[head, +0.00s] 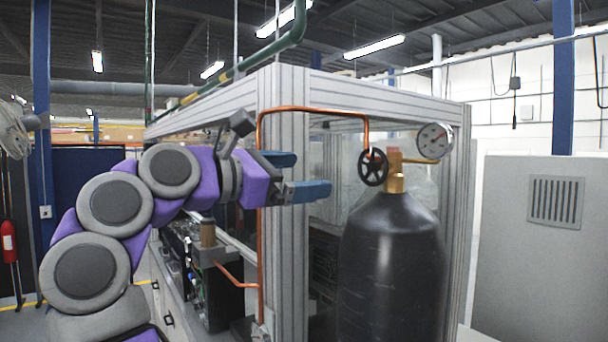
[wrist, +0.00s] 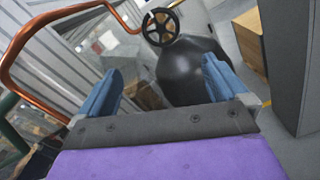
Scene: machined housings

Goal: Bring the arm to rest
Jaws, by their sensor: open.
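My gripper (head: 309,175) is at the end of my purple and grey arm, which reaches out to the right in the head view. Its two blue fingers are apart, with nothing between them. In the wrist view my gripper (wrist: 163,90) shows both fingers spread wide. A black gas cylinder (head: 392,270) with a brass valve (head: 396,180) and a black handwheel (head: 373,167) stands to the right of the fingers. The cylinder (wrist: 188,72) and handwheel (wrist: 160,27) lie ahead of the fingers in the wrist view. I cannot tell the exact gap to them.
An aluminium frame (head: 285,240) stands right by my gripper. A copper pipe (head: 262,215) runs up it and over to the valve, near the fingers. A pressure gauge (head: 434,141) sits at the valve. A grey cabinet (head: 535,270) is at right. A cardboard box (wrist: 250,38) shows in the wrist view.

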